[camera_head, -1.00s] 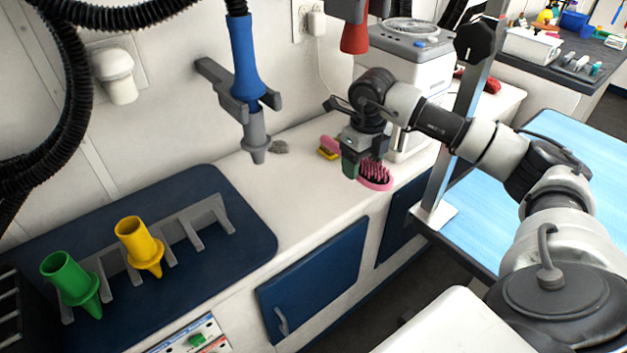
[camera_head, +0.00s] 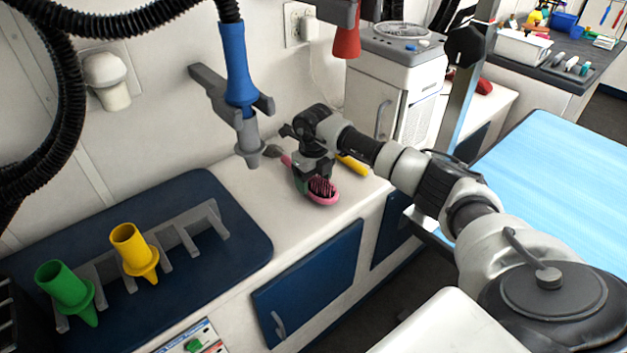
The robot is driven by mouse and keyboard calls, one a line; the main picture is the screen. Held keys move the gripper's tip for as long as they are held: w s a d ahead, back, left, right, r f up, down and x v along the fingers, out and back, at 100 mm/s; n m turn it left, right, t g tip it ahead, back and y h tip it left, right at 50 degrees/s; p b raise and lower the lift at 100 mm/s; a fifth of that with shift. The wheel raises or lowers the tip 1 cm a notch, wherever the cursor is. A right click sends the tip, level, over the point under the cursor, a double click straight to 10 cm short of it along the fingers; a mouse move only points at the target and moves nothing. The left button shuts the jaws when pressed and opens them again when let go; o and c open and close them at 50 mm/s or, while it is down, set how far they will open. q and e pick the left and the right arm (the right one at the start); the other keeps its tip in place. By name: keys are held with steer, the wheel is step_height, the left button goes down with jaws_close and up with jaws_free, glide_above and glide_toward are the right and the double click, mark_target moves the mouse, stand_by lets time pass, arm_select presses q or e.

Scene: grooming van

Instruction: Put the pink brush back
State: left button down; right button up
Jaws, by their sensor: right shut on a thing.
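The pink brush (camera_head: 323,199) has dark pink bristles facing up, and its handle shows on the left side of my right gripper. My right gripper (camera_head: 307,183) points down and is shut on the brush, over the white counter (camera_head: 270,205). Whether the brush touches the counter or hangs just above it I cannot tell. The fingers hide the middle of the brush. My left gripper is out of view.
A yellow-handled thing (camera_head: 352,165) lies behind the brush and a small grey thing (camera_head: 272,151) to its left. A blue dryer nozzle (camera_head: 237,70) hangs in a wall holder. A blue mat (camera_head: 190,285) carries a slotted rack with yellow (camera_head: 132,250) and green (camera_head: 65,290) nozzles.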

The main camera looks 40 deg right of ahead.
steer(key=shift+f, duration=0.4)
steer(key=shift+f, duration=0.15)
steer(key=o, duration=1)
steer(key=shift+r, duration=0.3)
step_height(320, 180, up, 12)
